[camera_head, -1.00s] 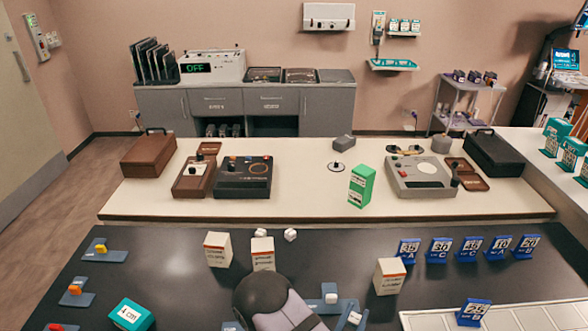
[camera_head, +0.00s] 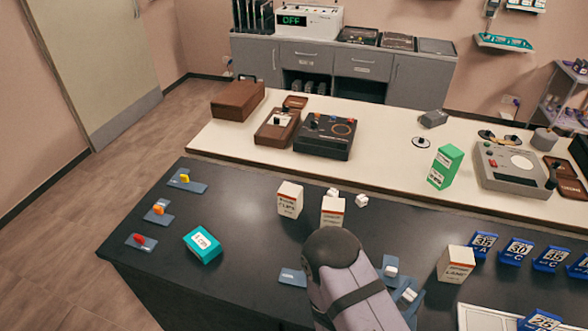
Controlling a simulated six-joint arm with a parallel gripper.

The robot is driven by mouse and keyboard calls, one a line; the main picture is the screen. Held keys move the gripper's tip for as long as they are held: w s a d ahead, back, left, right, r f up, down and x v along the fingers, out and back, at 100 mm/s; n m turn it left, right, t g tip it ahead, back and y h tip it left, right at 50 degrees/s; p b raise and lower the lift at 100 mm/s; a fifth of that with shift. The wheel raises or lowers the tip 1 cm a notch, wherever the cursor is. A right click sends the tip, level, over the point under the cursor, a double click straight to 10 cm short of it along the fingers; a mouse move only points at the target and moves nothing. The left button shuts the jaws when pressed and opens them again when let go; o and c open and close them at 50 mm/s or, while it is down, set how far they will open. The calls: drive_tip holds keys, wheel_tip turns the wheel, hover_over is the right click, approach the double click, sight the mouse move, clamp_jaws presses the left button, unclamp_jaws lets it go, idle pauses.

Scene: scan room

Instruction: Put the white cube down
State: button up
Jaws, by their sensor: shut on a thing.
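My arm crosses the front of the dark table, and its rounded dark joint hides what lies behind it. My gripper's fingertips do not show, nor does any cube between them. Two loose white cubes show on the table: one cube (camera_head: 362,200) right of the middle white carton, another cube (camera_head: 333,192) partly behind that carton. A white cube (camera_head: 391,270) sits on a blue plate right of my arm, and another white cube (camera_head: 409,295) is on a blue plate nearer the front. A blue plate (camera_head: 292,282) left of my arm shows no cube.
White cartons (camera_head: 290,200) (camera_head: 333,211) (camera_head: 456,264) stand on the dark table (camera_head: 240,230). A teal box (camera_head: 202,245) and blue plates with coloured pieces (camera_head: 185,179) lie at left. Blue number stands (camera_head: 515,251) line the right. Open table lies between the teal box and cartons.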

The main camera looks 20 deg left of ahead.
sight(250, 256)
drive_tip(key=shift+n+t+y, duration=0.5)
drive_tip(key=shift+n+y, duration=0.2)
drive_tip(key=shift+y, duration=0.2)
drive_tip(key=a, duration=0.3)
drive_tip(key=w+a+b, duration=0.1)
drive_tip(key=a, duration=0.2)
drive_tip(key=w+a+b, duration=0.1)
drive_tip(key=a, duration=0.2)
drive_tip(key=shift+a+r, duration=0.15)
drive_tip(key=shift+a, duration=0.2)
drive_tip(key=a, duration=0.4)
drive_tip(key=a+n+y+b, duration=0.1)
drive_tip(key=a, duration=0.4)
drive_tip(key=a+r+y+b, duration=0.1)
drive_tip(key=a, duration=0.3)
drive_tip(key=shift+w+a+n+t, duration=0.3)
drive_tip(key=shift+a+t, duration=0.1)
drive_tip(key=a+r+n+y+b, duration=0.1)
drive_tip(key=a+r+y, duration=0.1)
drive_tip(key=a, duration=0.8)
drive_tip(key=a+r+n+y+b, duration=0.1)
drive_tip(key=a+r+y+b, duration=0.1)
drive_tip(key=a, duration=0.8)
drive_tip(key=shift+w+a+r+n, duration=0.2)
drive_tip(key=shift+r+n, duration=0.1)
drive_tip(key=shift+r, duration=0.1)
drive_tip(key=shift+d, duration=0.1)
drive_tip(key=shift+f+p, duration=0.6)
drive_tip(key=shift+f, duration=4.2)
drive_tip(key=shift+f, duration=0.1)
